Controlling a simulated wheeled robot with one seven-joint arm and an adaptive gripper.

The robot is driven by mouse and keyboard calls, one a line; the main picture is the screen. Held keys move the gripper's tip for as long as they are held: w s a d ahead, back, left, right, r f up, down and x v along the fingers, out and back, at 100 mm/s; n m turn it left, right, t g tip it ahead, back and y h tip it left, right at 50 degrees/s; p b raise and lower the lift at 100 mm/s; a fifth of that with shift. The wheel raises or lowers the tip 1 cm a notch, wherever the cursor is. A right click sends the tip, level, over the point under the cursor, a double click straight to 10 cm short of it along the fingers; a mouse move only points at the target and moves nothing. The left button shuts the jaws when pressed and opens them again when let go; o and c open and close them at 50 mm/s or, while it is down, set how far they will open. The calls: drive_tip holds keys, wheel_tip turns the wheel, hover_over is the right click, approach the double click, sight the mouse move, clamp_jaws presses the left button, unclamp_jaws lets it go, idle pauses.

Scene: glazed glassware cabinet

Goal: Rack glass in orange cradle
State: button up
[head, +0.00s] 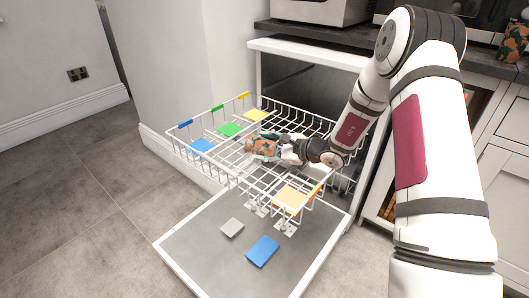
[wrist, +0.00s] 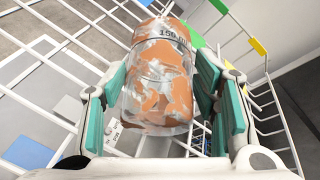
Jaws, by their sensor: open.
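The glass (head: 259,146), clear with orange-brown blotches, is over the middle of the white wire rack (head: 190,160) in the head view. In the wrist view the glass (wrist: 160,75) shows a "150 ml" mark and lies between the teal finger pads of my gripper (wrist: 163,95). My gripper (head: 275,148) is open around the glass; I cannot tell whether either pad touches it. The orange cradle shows as a pale orange pad (head: 290,199) with an orange tab (head: 316,190) at the rack's front right, apart from the glass. The glass's underside is hidden.
Blue (head: 202,146), green (head: 229,130) and yellow (head: 255,115) pads with matching rim tabs line the rack's left side. Wire walls surround the rack.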

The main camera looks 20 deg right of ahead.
drive_tip(key=shift+w+a+f, duration=0.1)
drive_tip(key=shift+w+a, duration=0.15)
drive_tip(key=shift+w, duration=0.1)
drive_tip(key=c, duration=1.1)
